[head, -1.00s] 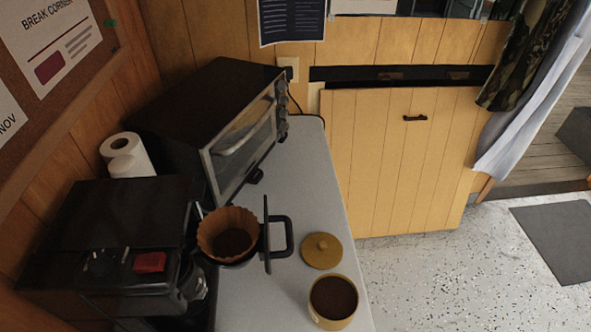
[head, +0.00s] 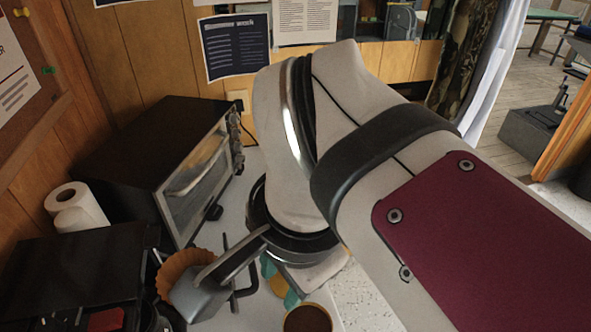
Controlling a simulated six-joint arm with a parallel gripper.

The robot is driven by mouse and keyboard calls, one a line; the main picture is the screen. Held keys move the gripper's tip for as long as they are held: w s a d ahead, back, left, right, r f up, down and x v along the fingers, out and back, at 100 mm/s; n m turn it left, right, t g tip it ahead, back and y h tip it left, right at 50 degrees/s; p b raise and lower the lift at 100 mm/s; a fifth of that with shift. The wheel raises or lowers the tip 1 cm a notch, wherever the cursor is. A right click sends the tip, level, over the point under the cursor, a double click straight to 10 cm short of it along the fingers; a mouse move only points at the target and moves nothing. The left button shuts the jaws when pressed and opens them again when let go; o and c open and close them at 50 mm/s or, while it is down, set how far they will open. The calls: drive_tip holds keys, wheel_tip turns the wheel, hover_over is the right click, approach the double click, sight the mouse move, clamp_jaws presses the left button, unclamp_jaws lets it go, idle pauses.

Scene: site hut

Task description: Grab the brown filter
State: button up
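The brown filter (head: 176,268) shows as a fluted paper rim beside the black coffee machine (head: 85,270), at the lower left. Part of it is hidden behind a grey finger part of my gripper (head: 205,287). My gripper has come in from the right and its finger part overlaps the filter's right side in the picture. I cannot tell whether it touches the filter or how far apart the fingers are. The black handle (head: 246,284) of the filter's holder shows just right of the finger.
A toaster oven (head: 165,165) stands behind the coffee machine, with a paper roll (head: 75,207) to its left. An open tub of dark grounds (head: 307,319) is at the bottom. A yellow lid (head: 273,284) is partly hidden under my wrist. My arm covers much of the right.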

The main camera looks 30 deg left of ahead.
drive_tip(key=s+a+r+y, duration=0.1)
drive_tip(key=s+a+r, duration=0.2)
drive_tip(key=s+a, duration=0.35)
drive_tip(key=w+a+x, duration=0.1)
drive_tip(key=x, duration=1.4)
drive_tip(key=shift+a+r, duration=0.25)
drive_tip(key=shift+r, duration=0.1)
drive_tip(key=shift+w, duration=0.15)
clamp_jaws()
